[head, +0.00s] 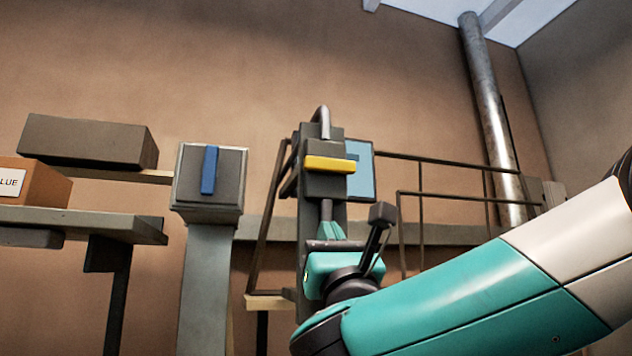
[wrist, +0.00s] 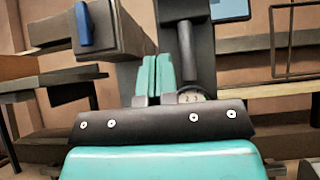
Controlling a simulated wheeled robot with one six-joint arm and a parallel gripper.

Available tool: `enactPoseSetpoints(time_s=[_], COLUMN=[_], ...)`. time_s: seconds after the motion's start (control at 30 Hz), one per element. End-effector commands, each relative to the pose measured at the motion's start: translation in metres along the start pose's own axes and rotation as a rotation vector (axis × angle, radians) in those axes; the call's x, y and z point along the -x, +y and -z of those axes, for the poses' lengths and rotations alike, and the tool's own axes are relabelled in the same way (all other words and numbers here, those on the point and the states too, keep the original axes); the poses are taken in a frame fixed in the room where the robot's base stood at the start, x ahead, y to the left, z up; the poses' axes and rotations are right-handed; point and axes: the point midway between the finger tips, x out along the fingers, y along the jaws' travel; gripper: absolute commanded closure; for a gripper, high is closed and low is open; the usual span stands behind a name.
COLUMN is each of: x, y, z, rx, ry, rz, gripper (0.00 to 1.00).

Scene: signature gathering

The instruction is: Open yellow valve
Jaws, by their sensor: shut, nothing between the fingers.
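The yellow valve handle (head: 330,164) is a flat bar lying level across the front of a dark grey box on an upright stand (head: 322,182). It does not show in the wrist view. My gripper (head: 331,226) is below the yellow handle in the head view, apart from it in the picture, with its teal fingers pointing up.
A blue upright handle (head: 209,170) sits on a grey box on a pillar to the left; it also shows in the wrist view (wrist: 83,24). A shelf (head: 80,222) holds a cardboard box (head: 30,184) at the far left. Metal railings (head: 450,197) stand behind on the right.

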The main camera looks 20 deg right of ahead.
Motion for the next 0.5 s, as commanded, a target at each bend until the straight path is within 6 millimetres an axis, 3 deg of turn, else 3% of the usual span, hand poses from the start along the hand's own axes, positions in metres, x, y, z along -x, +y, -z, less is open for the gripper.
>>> enactPoseSetpoints(time_s=[0.27,0.5], x=[-0.003,-0.037], y=[-0.001,-0.002], z=[0.000,-0.004], rx=[-0.003,-0.003], ry=[0.003,0.005], rz=[0.002,0.005], gripper=[1.00,1.00])
